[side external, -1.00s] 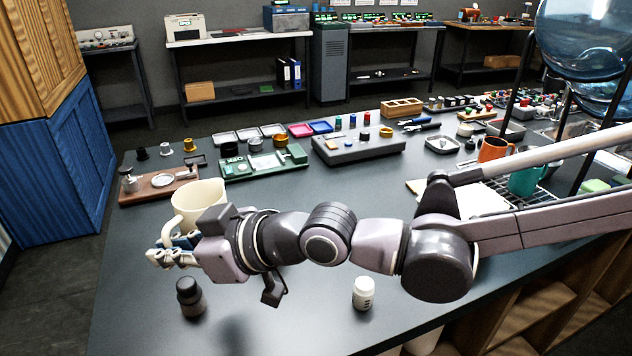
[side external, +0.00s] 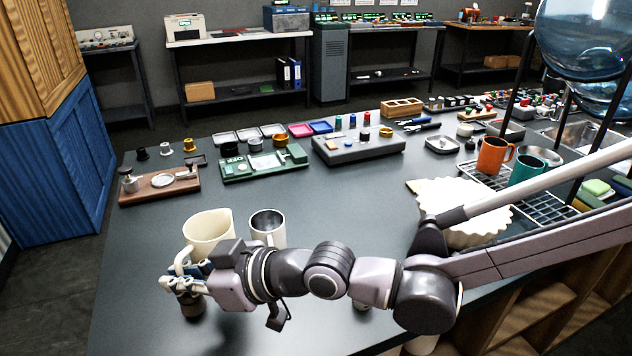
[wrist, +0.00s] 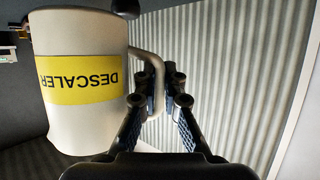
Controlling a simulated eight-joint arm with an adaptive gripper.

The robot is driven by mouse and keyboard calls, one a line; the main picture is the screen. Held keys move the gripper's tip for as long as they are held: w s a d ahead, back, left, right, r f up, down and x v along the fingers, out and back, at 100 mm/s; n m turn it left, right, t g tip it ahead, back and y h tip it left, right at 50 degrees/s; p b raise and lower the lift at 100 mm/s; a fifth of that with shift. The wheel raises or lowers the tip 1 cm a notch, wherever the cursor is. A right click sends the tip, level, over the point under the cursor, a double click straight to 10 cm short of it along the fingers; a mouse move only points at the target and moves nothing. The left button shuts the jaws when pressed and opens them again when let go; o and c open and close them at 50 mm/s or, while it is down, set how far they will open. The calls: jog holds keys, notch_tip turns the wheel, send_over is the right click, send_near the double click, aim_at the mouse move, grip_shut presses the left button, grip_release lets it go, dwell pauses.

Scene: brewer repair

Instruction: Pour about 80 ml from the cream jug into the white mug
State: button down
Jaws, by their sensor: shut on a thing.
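The cream jug (side external: 206,228) is held roughly upright, with its spout toward the right, at the left front of the bench. In the wrist view the jug (wrist: 80,125) fills the left side and carries a yellow label reading DESCALER upside down. My gripper (side external: 184,278) is shut on the jug's handle; the wrist view also shows the fingers (wrist: 160,95) around it. The white mug (side external: 279,236) stands upright just right of the jug, its lower part hidden by my wrist. The inside of the mug looks dark; the jug's liquid level cannot be seen.
A green board (side external: 264,163) and wooden tray (side external: 159,186) lie behind. Orange (side external: 493,156) and teal (side external: 527,169) mugs stand on a rack at right.

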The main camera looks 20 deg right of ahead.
aim_at(232, 223)
jog(key=shift+w+d+r+m+y, duration=0.2)
jog(key=shift+r+m, duration=0.1)
jog(key=shift+r, duration=0.1)
jog(key=shift+w+d+r+m+y, duration=0.1)
jog(key=shift+w+d+r+m, duration=0.1)
jog(key=shift+r+m, duration=0.15)
jog(key=shift+w+d+r+m+g+y, duration=0.3)
jog(key=shift+w+d+m+y, duration=0.2)
jog(key=shift+m+y, duration=0.1)
jog(key=shift+w+d+f+m+y, duration=0.3)
jog(key=shift+w+d+f+m, duration=0.2)
jog(key=shift+d+f+m, duration=0.15)
jog(key=shift+w+d+r+m+y, duration=0.1)
jog(key=shift+w+d+m+y, duration=0.3)
jog(key=shift+w+d+m, duration=0.25)
jog(key=shift+w+d+r+m+g+y+p, duration=0.2)
jog(key=shift+d+r+m+y, duration=0.1)
jog(key=shift+r+m, duration=0.35)
jog(key=shift+w+d+r+m+g+y+p, duration=0.15)
jog(key=shift+d+r+m+y, duration=0.15)
jog(key=shift+r+m, duration=0.35)
jog(key=shift+w+r, duration=0.1)
jog(key=shift+r, duration=0.2)
jog(key=shift+w+d+r+m+y, duration=0.1)
jog(key=shift+d+r+m+y, duration=0.05)
jog(key=shift+r+m+y, duration=0.15)
jog(key=shift+w+d+r+m+y+p, duration=0.35)
jog(key=shift+r+m+p, duration=0.2)
jog(key=shift+p, duration=0.25)
